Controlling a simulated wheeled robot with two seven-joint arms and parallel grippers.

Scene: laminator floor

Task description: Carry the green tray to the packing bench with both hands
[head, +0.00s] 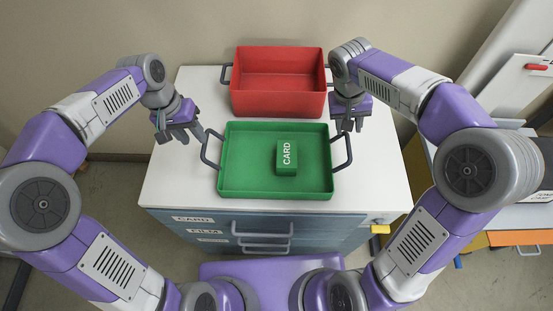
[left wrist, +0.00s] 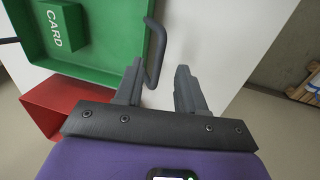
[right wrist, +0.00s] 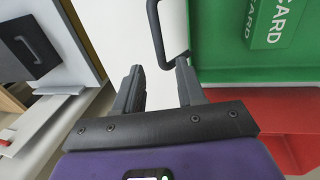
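The green tray (head: 245,185) sits on the white top of a drawer cabinet, with a dark handle at each side. A green block marked CARD (head: 287,158) lies in it. My left gripper (head: 191,138) is open beside the tray's left handle (head: 208,150); the left wrist view shows that handle (left wrist: 157,55) just beyond the open fingers (left wrist: 158,88). My right gripper (head: 347,127) is near the right handle (head: 345,152). The right wrist view shows its fingers (right wrist: 157,85) apart, with the handle (right wrist: 160,40) just ahead. Both grippers are empty.
A red tray (head: 279,104) with dark handles stands directly behind the green tray. The cabinet top (head: 165,185) is clear at the left. Blue drawers (head: 262,231) face my base. Grey and white equipment with a red handle (head: 538,67) stands at the right.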

